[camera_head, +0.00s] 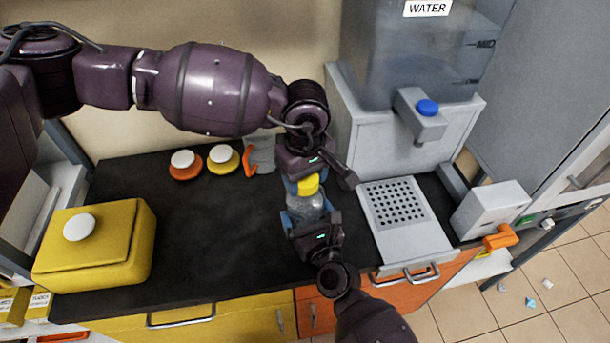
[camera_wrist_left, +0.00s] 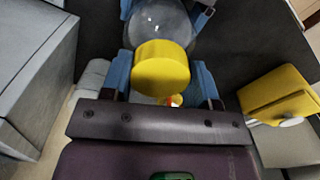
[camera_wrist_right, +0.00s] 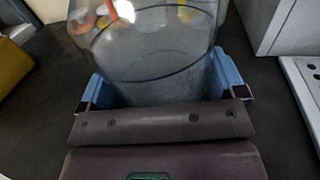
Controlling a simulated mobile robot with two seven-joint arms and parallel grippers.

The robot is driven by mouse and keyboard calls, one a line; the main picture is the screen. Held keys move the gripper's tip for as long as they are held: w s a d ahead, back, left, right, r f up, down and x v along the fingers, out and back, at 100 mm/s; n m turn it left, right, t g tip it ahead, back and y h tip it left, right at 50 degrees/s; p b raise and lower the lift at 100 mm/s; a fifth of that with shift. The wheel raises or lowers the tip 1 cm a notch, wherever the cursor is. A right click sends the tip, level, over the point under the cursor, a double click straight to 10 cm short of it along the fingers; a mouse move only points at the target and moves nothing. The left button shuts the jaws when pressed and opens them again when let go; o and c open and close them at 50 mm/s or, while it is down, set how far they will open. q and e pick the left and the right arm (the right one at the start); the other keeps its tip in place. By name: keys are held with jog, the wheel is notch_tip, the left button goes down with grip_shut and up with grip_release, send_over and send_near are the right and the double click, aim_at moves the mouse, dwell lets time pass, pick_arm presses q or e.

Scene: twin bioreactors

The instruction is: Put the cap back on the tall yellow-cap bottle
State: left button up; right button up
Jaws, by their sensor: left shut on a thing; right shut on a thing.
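The tall bottle (camera_head: 305,205) is clear and stands upright over the black counter, between my two grippers. Its yellow cap (camera_head: 308,185) sits at the top of the bottle, and the cap also shows in the left wrist view (camera_wrist_left: 161,68). My left gripper (camera_head: 303,182) comes from behind, with its blue fingers shut on the cap. My right gripper (camera_head: 304,217) comes from the front and is shut around the bottle's clear body (camera_wrist_right: 150,60). Whether the cap is seated on the neck or just above it I cannot tell.
A yellow box (camera_head: 105,262) with a white knob stands at the left. An orange-based knob (camera_head: 184,164) and a yellow-based knob (camera_head: 222,158) are at the back. A water dispenser (camera_head: 355,125) and perforated drain tray (camera_head: 428,243) are right. The counter's left middle is clear.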

pick_arm(q)
jog(key=m, duration=1.5)
jog(key=o, duration=1)
jog(key=shift+r, duration=2.25)
jog(key=shift+c, duration=0.2)
